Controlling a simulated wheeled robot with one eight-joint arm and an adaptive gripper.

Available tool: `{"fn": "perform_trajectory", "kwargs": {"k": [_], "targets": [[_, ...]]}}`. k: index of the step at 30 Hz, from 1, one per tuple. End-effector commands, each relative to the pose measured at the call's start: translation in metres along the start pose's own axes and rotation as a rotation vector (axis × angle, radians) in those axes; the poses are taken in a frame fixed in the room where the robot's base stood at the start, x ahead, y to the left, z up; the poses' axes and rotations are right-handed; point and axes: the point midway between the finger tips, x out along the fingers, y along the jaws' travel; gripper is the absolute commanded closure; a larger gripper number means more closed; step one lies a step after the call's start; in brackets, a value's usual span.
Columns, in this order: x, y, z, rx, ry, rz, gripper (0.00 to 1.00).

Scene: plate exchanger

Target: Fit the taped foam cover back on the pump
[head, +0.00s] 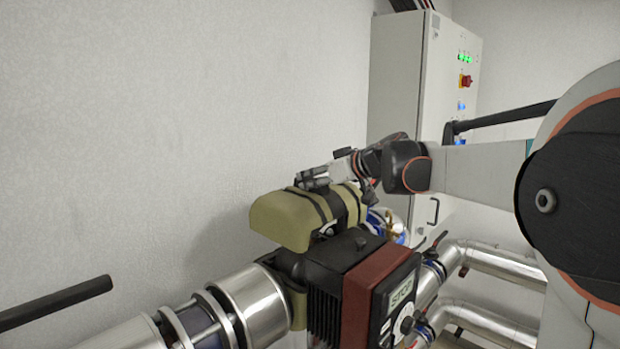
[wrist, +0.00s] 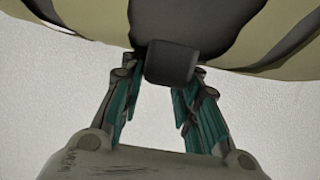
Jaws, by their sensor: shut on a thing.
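The foam cover (head: 283,217) is an olive half-shell with black tape bands. It is above and behind the pump (head: 338,265), slightly tilted, in the head view. My gripper (head: 322,179) is at its upper side. In the wrist view, my gripper (wrist: 168,80) is shut on a dark tab of the cover (wrist: 75,20), whose olive and black surface fills the top. The pump has a black finned body and a red-brown control box (head: 385,290) with a display and knob. The cover's underside and any contact with the pump are hidden.
Shiny metal-clad pipes (head: 250,300) run left and right of the pump. A narrow olive piece (head: 298,309) shows low beside the pump body. A grey control cabinet (head: 400,80) stands behind. A black bar (head: 55,302) crosses the lower left. Bare wall fills the left.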

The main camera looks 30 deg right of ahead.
Motion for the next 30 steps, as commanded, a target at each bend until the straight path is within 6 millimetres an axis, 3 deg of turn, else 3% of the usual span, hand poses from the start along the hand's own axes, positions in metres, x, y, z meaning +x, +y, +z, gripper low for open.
{"fn": "perform_trajectory", "kwargs": {"k": [30], "targets": [[0.010, 0.000, 0.024, 0.000, 0.000, 0.000, 1.00]]}}
